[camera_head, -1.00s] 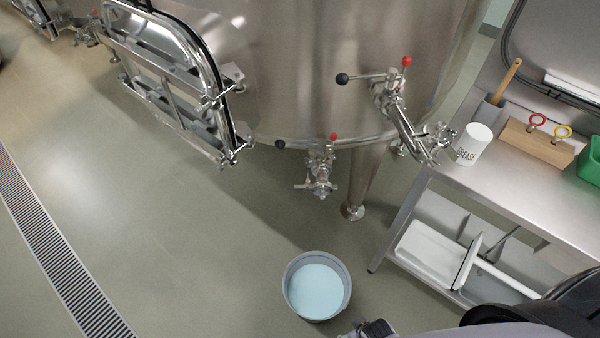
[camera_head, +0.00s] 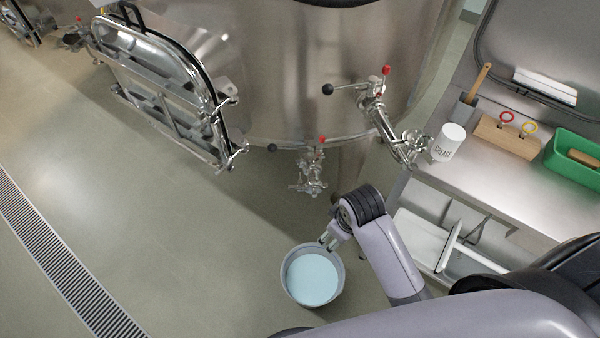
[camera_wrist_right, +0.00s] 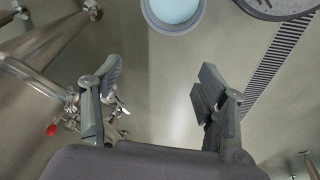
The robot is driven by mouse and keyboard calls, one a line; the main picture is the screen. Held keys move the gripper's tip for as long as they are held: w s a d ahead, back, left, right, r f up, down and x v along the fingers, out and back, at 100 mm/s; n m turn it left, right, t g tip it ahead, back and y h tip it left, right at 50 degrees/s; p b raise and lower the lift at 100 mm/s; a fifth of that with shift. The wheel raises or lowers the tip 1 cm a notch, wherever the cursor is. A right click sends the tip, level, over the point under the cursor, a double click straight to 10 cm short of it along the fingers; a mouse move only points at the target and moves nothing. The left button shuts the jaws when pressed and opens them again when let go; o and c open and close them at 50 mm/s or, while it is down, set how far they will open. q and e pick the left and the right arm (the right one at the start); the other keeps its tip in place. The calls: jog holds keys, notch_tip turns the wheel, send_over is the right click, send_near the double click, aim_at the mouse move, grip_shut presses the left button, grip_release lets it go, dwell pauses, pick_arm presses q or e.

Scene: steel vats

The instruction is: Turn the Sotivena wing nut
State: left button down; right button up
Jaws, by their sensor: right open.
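A steel vat (camera_head: 290,70) carries two clamped valve fittings. The upper fitting (camera_head: 378,105) has a red-tipped and a black-tipped handle and runs down to a clamp (camera_head: 412,140) beside the bench. The lower fitting (camera_head: 310,172), with similar handles, hangs under the vat's rim. Wing nuts are too small to make out clearly, and no Sotivena label is readable. My right gripper (camera_head: 328,240) is open and empty, below and right of the lower fitting and apart from it. In the right wrist view its fingers (camera_wrist_right: 158,95) are spread, with steel fittings (camera_wrist_right: 115,118) behind the left finger. My left gripper is out of view.
A grey bucket (camera_head: 337,292) of pale blue liquid stands on the floor under my right gripper. A steel bench (camera_head: 490,190) at right holds a GREASE tub (camera_head: 447,143), a wooden block (camera_head: 507,139) and a green bin (camera_head: 562,168). A floor drain (camera_head: 60,262) runs at left.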

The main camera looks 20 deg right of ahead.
jog(key=w+a+r+n+g, duration=0.1)
jog(key=w+r+n, duration=0.15)
jog(key=w, duration=0.45)
jog(key=w+a+r+n, duration=0.1)
jog(key=w+r+n, duration=0.15)
jog(key=w, duration=0.55)
notch_tip(320, 180, up, 6)
jog(key=n+g, duration=0.1)
jog(key=n, duration=0.3)
send_over(300, 177)
jog(key=shift+n, duration=0.3)
jog(key=f, duration=0.5)
jog(key=f+p, duration=0.1)
jog(key=f, duration=0.2)
jog(key=shift+s+a+f, duration=0.1)
jog(key=shift+s+f, duration=0.1)
jog(key=shift+s, duration=0.15)
notch_tip(300, 177, down, 9)
jog(key=shift+r+b, duration=0.1)
jog(key=shift+b, duration=0.65)
jog(key=c, duration=1.2)
jog(key=shift+o, duration=0.2)
